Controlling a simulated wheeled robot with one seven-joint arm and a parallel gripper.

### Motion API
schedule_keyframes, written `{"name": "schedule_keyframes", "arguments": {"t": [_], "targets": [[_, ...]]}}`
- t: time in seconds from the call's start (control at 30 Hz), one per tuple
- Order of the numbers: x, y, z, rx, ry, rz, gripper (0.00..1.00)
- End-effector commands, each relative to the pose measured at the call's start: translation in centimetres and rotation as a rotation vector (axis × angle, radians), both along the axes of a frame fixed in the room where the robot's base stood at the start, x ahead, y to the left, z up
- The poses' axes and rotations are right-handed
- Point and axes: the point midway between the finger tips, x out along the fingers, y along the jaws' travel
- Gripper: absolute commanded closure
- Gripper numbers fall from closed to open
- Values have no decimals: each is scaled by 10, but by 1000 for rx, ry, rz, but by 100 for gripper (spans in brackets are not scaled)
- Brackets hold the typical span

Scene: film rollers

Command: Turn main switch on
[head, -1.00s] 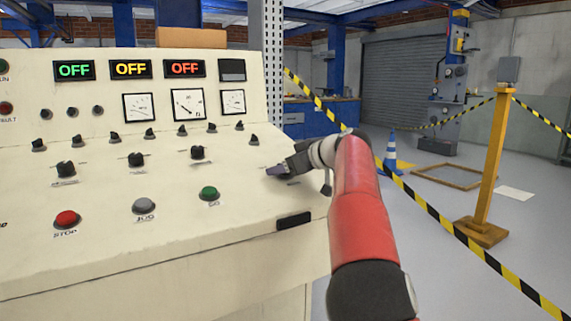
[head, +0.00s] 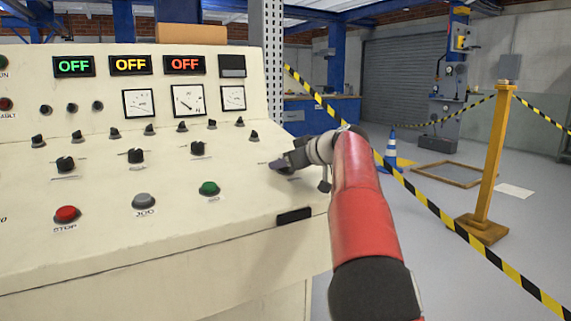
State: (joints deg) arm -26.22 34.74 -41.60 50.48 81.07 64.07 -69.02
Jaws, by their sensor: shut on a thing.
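A cream control panel (head: 130,235) fills the left of the view. Three displays on its upright face read OFF: green (head: 74,66), yellow (head: 130,65) and red (head: 184,65). My gripper (head: 281,165) is at the right end of the sloped face, in line with a row of large black knobs. It is shut on a small dark part there, probably the main switch, which the fingers mostly hide. I cannot tell which way that switch is turned.
Black knobs (head: 197,148), a red STOP button (head: 67,214), a grey button (head: 143,201) and a green button (head: 209,188) lie left of my gripper. Striped tape (head: 440,214) runs to a yellow post (head: 491,160) on the right.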

Motion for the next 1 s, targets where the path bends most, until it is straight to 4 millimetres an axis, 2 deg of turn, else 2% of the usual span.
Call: {"name": "schedule_keyframes", "arguments": {"t": [0.27,0.7,1.0], "targets": [[-1,1,-1,39,22,-184,77],[-1,3,7,111,77,-584,77],[0,2,4,157,107,-849,77]]}}
